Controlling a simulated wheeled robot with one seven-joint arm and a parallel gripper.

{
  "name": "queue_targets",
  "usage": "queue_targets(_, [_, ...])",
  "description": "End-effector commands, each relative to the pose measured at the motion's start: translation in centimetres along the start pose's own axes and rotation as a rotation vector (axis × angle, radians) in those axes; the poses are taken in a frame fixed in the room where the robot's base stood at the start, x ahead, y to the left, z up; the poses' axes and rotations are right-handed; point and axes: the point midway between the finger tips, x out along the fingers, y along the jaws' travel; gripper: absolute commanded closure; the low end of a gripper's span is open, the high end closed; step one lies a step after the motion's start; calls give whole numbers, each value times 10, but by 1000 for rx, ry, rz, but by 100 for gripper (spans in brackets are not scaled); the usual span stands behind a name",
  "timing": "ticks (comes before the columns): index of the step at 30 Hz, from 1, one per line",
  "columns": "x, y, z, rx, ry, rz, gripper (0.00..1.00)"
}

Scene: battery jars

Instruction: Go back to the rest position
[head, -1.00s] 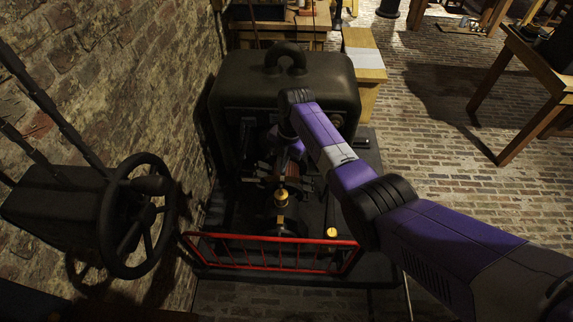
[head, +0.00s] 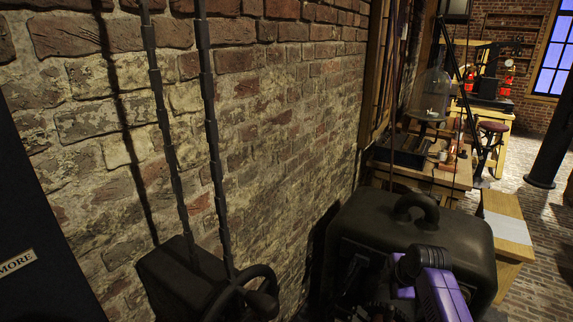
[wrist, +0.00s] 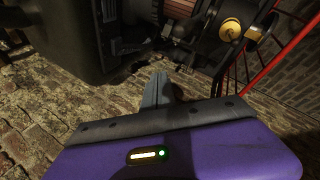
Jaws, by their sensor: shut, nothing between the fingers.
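My gripper (wrist: 156,90) shows in the wrist view, with its grey fingers together and nothing between them. It points over a brick floor, beside a dark machine with brass-coloured caps (wrist: 230,29). In the head view only part of my purple arm shows at the lower right, in front of the dark rounded machine housing (head: 465,235). My gripper is hidden there.
A red rail (wrist: 285,48) borders the machine at the right of the wrist view. A handwheel (head: 262,290) and a brick wall (head: 270,130) are at the left of the head view. A bench (head: 510,228) stands right of the housing; brick floor beyond it is open.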

Motion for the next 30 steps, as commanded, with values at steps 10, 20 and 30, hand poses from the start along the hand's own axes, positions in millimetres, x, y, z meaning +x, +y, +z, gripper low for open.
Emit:
queue_targets(10, [-11, -26, -27, 563, 123, 449, 100])
queue_targets(20, [-70, -119, -49, 953, 359, 695, 100])
queue_targets(30, [-167, -225, -61, 1211, 594, 819, 100])
